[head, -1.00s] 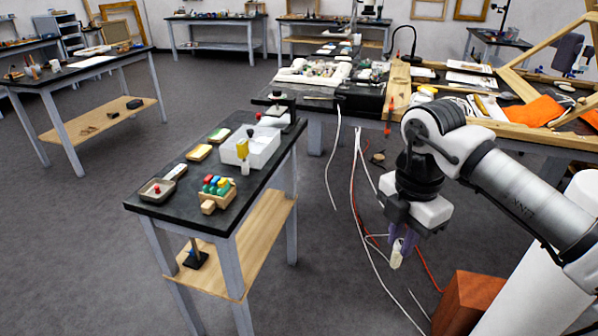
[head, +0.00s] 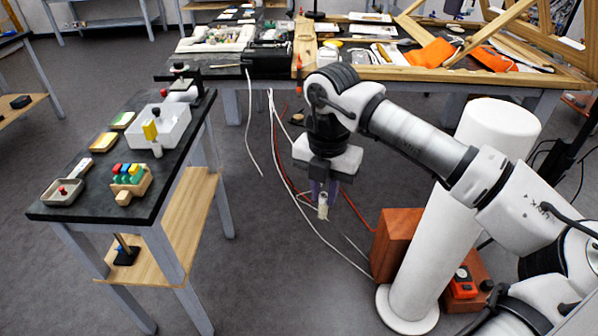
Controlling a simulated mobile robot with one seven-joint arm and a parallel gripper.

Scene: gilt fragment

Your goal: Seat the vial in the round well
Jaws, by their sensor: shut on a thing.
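My gripper (head: 322,192) points down over open floor, to the right of the small dark-topped table. It is shut on a small pale, whitish cylinder (head: 323,207), which looks like the vial and hangs roughly upright below the fingers. Its upper part is hidden between them. On the table, a wooden block (head: 124,196) holds several pieces with red, blue, green and yellow tops. I cannot make out an empty round well in it or elsewhere. The gripper and vial are well apart from the table.
A reddish-brown block (head: 394,243) stands right of my gripper. Cables (head: 275,150) hang behind it.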

